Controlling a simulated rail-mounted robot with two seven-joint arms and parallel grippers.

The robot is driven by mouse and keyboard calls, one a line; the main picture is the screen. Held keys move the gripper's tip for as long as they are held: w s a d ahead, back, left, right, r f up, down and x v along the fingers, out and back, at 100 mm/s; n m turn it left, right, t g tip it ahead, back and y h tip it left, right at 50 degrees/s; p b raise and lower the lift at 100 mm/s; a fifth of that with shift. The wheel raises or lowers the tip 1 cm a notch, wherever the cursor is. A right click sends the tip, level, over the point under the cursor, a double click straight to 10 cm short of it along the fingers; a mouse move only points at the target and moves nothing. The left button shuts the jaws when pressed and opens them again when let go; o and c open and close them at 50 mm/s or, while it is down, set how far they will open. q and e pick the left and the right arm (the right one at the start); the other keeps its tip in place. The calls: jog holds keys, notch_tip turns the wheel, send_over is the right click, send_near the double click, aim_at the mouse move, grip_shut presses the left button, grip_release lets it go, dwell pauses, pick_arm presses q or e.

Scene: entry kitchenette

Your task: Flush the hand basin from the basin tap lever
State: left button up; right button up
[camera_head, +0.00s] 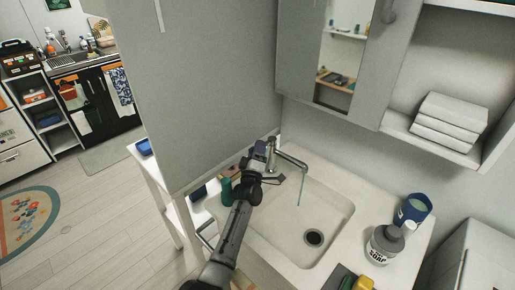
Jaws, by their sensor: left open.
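The white hand basin (330,207) is set in the counter at the centre right, with a dark round drain (314,238). The chrome basin tap (289,158) stands at its back left corner, its spout over the bowl. A thin bluish streak below the spout tip looks like running water (300,192). My left gripper (268,180) is open, at the basin's left rim close beside the tap body. The gripper's dark parts overlap the tap's lower part, so I cannot tell whether it touches the lever. My right gripper is out of view.
A soap bottle (384,245) and a blue container (412,210) stand on the right rim. A green bottle (226,190) stands left of my gripper. A grey partition (205,90) rises at left; a mirror cabinet (340,60) hangs above. The bowl is clear.

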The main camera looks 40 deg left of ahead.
pick_arm(q)
jog(key=v, duration=0.7)
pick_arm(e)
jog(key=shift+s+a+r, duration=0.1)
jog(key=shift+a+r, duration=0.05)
pick_arm(q)
jog(key=shift+c, duration=0.4)
